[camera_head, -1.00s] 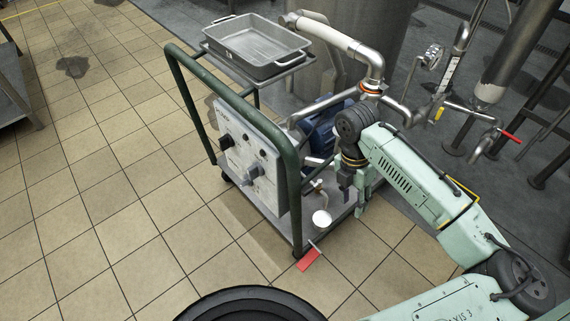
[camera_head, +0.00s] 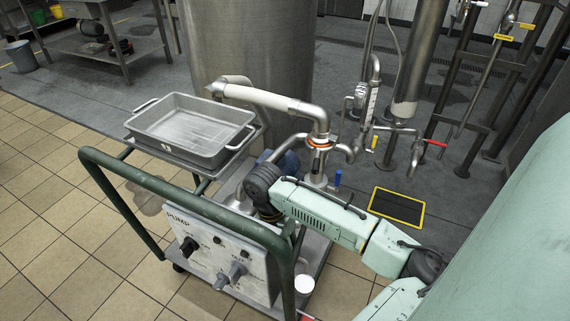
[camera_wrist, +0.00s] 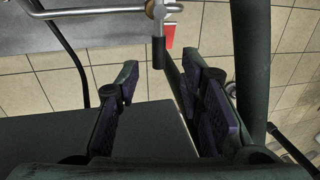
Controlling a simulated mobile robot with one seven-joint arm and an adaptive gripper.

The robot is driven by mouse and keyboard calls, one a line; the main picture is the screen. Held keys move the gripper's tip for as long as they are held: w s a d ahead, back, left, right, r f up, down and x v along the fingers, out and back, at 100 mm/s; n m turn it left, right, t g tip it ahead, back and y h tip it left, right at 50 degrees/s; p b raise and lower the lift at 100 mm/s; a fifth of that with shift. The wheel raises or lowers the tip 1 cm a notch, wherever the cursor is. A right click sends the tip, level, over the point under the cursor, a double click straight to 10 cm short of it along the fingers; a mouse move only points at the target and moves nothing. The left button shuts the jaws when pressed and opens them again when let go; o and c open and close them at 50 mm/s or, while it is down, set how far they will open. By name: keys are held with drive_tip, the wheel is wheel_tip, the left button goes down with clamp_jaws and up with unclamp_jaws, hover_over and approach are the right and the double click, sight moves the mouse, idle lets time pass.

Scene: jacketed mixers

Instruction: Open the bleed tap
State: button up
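A small brass-coloured tap (camera_wrist: 158,10) with a dark lever (camera_wrist: 158,52) sits on a thin steel pipe at the top of the wrist view. It looks like the bleed tap. The lever points down the picture, towards the gap between my fingers. My gripper (camera_wrist: 160,76) is open and empty, its two dark padded fingers on either side of that gap. The lever's tip is apart from both fingers. In the head view my arm reaches over the pump cart (camera_head: 225,262), and the fingers and this tap are hidden behind my wrist and the cart's frame.
A green cart rail (camera_head: 165,190) rises beside my wrist. A grey tray (camera_head: 190,130) sits on the cart's shelf. A white cup (camera_head: 303,284) stands low on the cart. A blue-handled valve (camera_head: 338,178) and a red-handled valve (camera_head: 435,143) are farther back. A red piece (camera_wrist: 170,36) shows beyond the lever.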

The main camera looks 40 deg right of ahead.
drive_tip(key=shift+s+d+f, duration=0.1)
drive_tip(key=shift+s+f, duration=0.15)
drive_tip(key=shift+f, duration=1.15)
drive_tip(key=shift+s+d+f, duration=0.1)
drive_tip(key=shift+s+f, duration=0.1)
drive_tip(key=shift+f, duration=1.15)
drive_tip(key=shift+c, duration=0.5)
clamp_jaws()
